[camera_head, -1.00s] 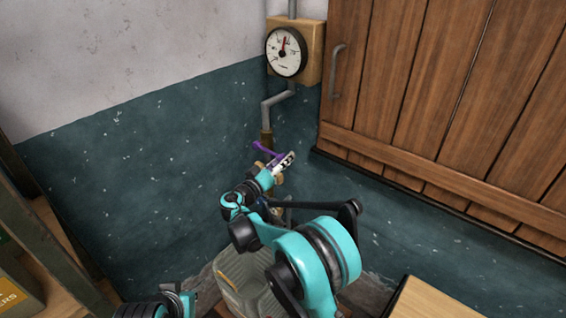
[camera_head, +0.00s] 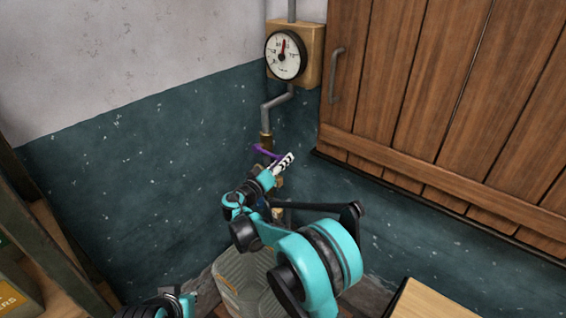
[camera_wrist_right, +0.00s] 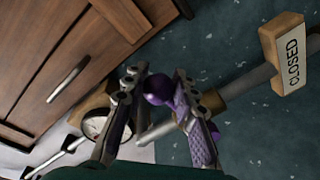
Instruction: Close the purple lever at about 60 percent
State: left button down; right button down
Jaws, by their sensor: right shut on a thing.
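The purple lever (camera_head: 266,152) sits on the brass valve of the wall pipe, below the gauge. It slopes down slightly to the right. My right gripper (camera_head: 284,163) is at the lever's right part, reaching up from below. In the right wrist view, my right gripper (camera_wrist_right: 160,105) has the purple lever (camera_wrist_right: 157,88) between its fingers and is shut on it. The fingers hide part of the lever. My left gripper's jaws are not in view.
A round gauge (camera_head: 286,54) with a red needle pointing up hangs above the valve. A wooden "CLOSED" tag (camera_wrist_right: 289,55) is beside the pipe. A wooden door (camera_head: 430,90) is right, a shelf (camera_head: 45,235) left.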

aim_at(281, 156)
jog(key=r+n+p, duration=0.1)
jog(key=r+n, duration=0.1)
jog(key=r+n+p, duration=0.1)
jog(key=r, duration=0.1)
jog(key=shift+w+a+p, duration=0.2)
jog(key=shift+a+p, duration=0.1)
jog(key=shift+w+a+r+n+g+p, duration=0.2)
jog(key=shift+r+n+p, duration=0.2)
jog(key=shift+n, duration=0.2)
jog(key=shift+w+a+r+n+g+p, duration=0.1)
jog(key=shift+w+a+r+n+p, duration=0.1)
jog(key=shift+r+n+p, duration=0.3)
jog(key=shift+w+a+r+n+g+p, duration=0.1)
jog(key=shift+w+a+r+n+p, duration=0.1)
jog(key=shift+r+n, duration=0.4)
jog(key=shift+f, duration=0.1)
jog(key=c, duration=1.2)
grip_release()
jog(key=shift+a, duration=0.1)
jog(key=shift+s, duration=0.1)
